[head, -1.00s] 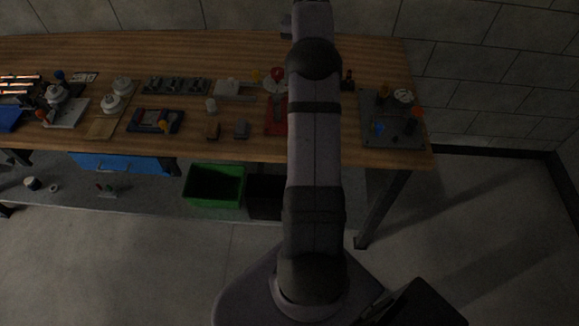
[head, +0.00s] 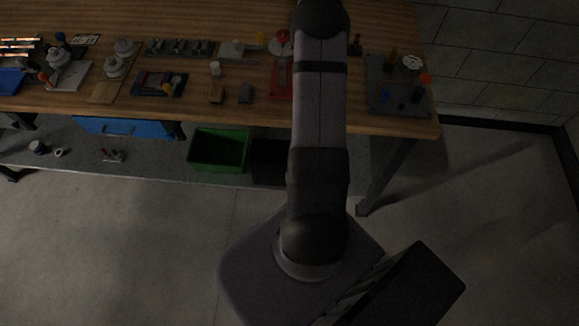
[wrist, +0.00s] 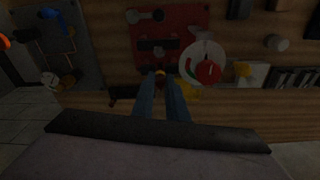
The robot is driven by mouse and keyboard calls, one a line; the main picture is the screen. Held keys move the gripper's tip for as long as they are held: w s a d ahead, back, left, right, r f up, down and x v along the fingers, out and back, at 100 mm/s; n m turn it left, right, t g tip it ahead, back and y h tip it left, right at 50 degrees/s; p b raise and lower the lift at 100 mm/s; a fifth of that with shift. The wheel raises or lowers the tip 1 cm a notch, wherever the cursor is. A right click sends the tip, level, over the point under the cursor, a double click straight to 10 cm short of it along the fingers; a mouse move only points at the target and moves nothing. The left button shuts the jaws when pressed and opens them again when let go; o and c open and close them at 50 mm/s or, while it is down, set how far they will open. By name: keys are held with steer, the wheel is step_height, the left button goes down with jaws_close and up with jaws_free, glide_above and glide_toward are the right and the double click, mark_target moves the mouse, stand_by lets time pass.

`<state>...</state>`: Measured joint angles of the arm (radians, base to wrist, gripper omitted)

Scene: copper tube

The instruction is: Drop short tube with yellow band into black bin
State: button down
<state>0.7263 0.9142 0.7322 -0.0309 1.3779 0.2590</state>
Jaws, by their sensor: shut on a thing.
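My gripper (wrist: 159,80) shows in the wrist view as two blue fingers, closed on a small dark piece with a bit of yellow at the fingertips, taken to be the short tube with the yellow band (wrist: 160,72). Most of it is hidden by the fingers and the dim light. The gripper is above the wooden bench, near a red plate and a round white dial. In the head view my arm hides the gripper. The black bin (head: 270,160) is on the low shelf under the bench, right of the green bin, partly behind my arm.
The green bin (head: 220,150) stands open on the low shelf (head: 150,167). The bench (head: 225,108) holds many fixtures, including the red plate (wrist: 172,22), the white dial with a red knob (wrist: 207,70) and a dark plate (head: 398,98) at the right. The floor in front is clear.

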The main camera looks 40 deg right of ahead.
steer(key=w+a+r+n+p, duration=0.2)
steer(key=w+a+r+p, duration=0.3)
steer(key=a, duration=0.5)
steer(key=s+a+f+n+b, duration=0.2)
steer(key=s+a+f+n, duration=0.1)
steer(key=a+f, duration=0.4)
steer(key=s+a+f+n+b, duration=0.35)
steer(key=a+f, duration=0.25)
steer(key=a, duration=0.4)
steer(key=s+a+f+n+y, duration=0.1)
steer(key=s+a+f+n, duration=0.2)
steer(key=s+a+f, duration=0.25)
steer(key=s+d+f+m, duration=0.2)
steer(key=s+d+m, duration=0.1)
steer(key=d+m, duration=0.2)
steer(key=s+d+f+m+h, duration=0.1)
steer(key=s+d+f+m, duration=0.2)
steer(key=d+m, duration=0.3)
steer(key=shift+d+f, duration=0.15)
steer(key=shift+d, duration=1.35)
steer(key=shift+s+m, duration=0.1)
steer(key=shift+m, duration=0.25)
